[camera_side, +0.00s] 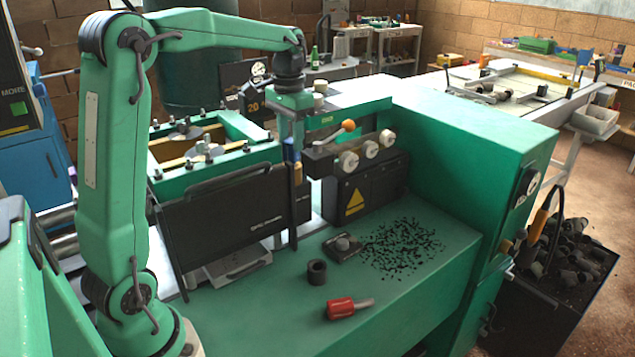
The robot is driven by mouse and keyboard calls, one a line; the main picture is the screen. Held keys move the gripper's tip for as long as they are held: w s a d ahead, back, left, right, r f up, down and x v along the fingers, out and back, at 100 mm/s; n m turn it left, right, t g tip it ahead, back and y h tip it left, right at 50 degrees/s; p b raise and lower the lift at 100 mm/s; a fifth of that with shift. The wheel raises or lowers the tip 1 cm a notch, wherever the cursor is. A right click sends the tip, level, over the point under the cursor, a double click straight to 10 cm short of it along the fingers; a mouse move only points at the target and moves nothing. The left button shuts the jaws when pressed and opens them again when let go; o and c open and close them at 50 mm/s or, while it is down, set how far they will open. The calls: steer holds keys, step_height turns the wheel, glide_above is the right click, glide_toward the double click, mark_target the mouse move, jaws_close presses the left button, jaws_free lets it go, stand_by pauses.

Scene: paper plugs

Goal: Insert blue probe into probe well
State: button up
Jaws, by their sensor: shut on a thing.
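My gripper (290,130) hangs from the end of my green arm, in front of the green machine's left end. It is shut on the blue probe (289,150), which points downward beside the right edge of a black panel. The dark, thin lower part near the probe is hard to separate from the panel edge. A short black hollow cylinder (317,272) stands upright on the green bench, below and right of the gripper. Behind it lies a dark square block (343,246) with a round top. I cannot tell which of these is the probe well. The probe is apart from both.
The black panel (225,220) stands upright left of the gripper. A red-handled tool (348,307) lies at the bench front. Black scraps (405,247) cover the bench at right. A machine with knobs and an orange-tipped lever (348,126) stands behind. Bare green bench (255,310) lies in front.

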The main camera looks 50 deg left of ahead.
steer(key=shift+f, duration=0.15)
steer(key=o, duration=1.2)
steer(key=shift+r, duration=2.75)
